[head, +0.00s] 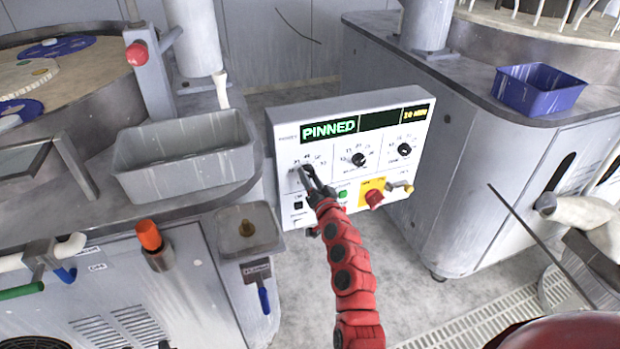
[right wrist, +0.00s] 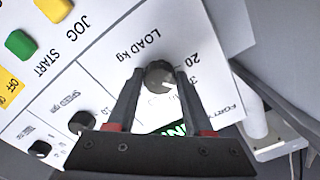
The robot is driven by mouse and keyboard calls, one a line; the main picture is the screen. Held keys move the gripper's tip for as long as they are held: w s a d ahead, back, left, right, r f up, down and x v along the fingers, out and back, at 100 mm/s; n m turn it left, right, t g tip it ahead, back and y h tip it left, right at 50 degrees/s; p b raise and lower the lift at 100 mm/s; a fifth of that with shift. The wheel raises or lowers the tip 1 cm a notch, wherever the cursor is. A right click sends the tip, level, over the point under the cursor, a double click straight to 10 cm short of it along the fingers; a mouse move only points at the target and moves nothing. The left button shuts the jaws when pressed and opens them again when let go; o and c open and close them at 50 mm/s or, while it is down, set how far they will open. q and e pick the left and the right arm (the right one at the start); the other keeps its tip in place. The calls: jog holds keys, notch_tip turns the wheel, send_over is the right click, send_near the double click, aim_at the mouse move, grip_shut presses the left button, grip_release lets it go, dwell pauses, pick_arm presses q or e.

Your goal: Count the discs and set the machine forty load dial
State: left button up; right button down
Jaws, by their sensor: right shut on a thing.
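My right gripper (head: 309,174) reaches to the left dial on a white control panel (head: 330,207). In the right wrist view its two fingers are closed on both sides of the dark load dial (right wrist: 160,76), under the print "LOAD kg". A partly visible label beside it seems to read "FORTY". The fingers hide part of the scale, and I cannot tell the exact setting. The panel display (head: 328,129) reads "PINNED". Blue round pieces (head: 58,47) and a pale one (head: 28,76) lie on the platen at upper left, cut by the frame. My left gripper is out of view.
Two more dials (head: 359,160) sit right of the load dial. Green and red buttons (head: 374,198) are below. A grey tray (head: 185,157) stands left of the panel. A blue bin (head: 538,90) is on the right machine. A thin rod (head: 525,230) slants at right.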

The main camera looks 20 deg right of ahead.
jog(key=shift+c, duration=1.5)
grip_release()
jog(key=s+b, duration=0.1)
jog(key=s, duration=1.6)
jog(key=shift+s+d, duration=0.2)
jog(key=shift+d, duration=0.1)
